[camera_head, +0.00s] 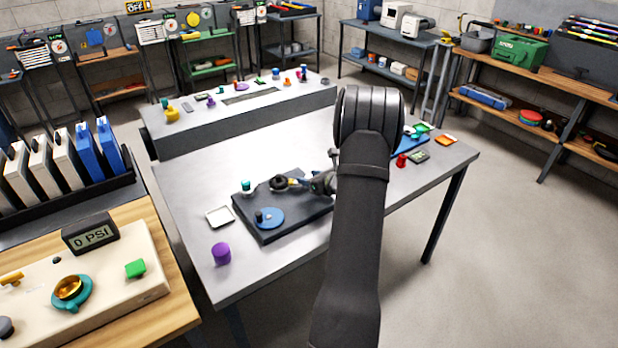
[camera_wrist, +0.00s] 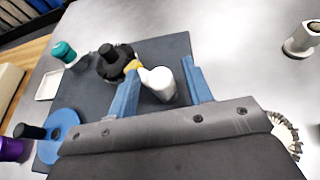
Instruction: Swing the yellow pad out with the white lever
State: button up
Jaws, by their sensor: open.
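The white lever (camera_wrist: 160,83) stands between the two blue fingers of my open gripper (camera_wrist: 161,70) in the wrist view. A gap shows between the lever and the right finger; the left finger is closer, and I cannot tell if it touches. The yellow pad (camera_wrist: 132,67) sits between the lever and a black round hub (camera_wrist: 113,65), partly hidden by the left fingertip. In the head view the yellow pad (camera_head: 294,181) shows beside the black hub (camera_head: 278,184), with my gripper (camera_head: 314,183) at its right. My arm hides part of that area.
The mechanism is on a dark board (camera_head: 290,230) with a blue disc (camera_head: 269,219) and a teal knob (camera_head: 246,187). A white tray (camera_head: 219,216) and a purple cylinder (camera_head: 221,254) lie left of it. A red piece (camera_head: 401,160) and other small parts are at the table's right.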

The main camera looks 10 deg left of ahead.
jog(key=shift+w+a+f, duration=0.15)
jog(key=shift+w+a, duration=0.05)
jog(key=shift+a, duration=0.1)
grip_shut()
jog(key=shift+m+t+h, duration=0.3)
jog(key=shift+m+t, duration=0.1)
jog(key=shift+m+t+h, duration=0.9)
jog(key=shift+m+h, duration=0.1)
jog(key=shift+m+t+h, duration=0.7)
jog(key=shift+m+h, duration=0.5)
jog(key=shift+m, duration=0.1)
jog(key=shift+h, duration=0.3)
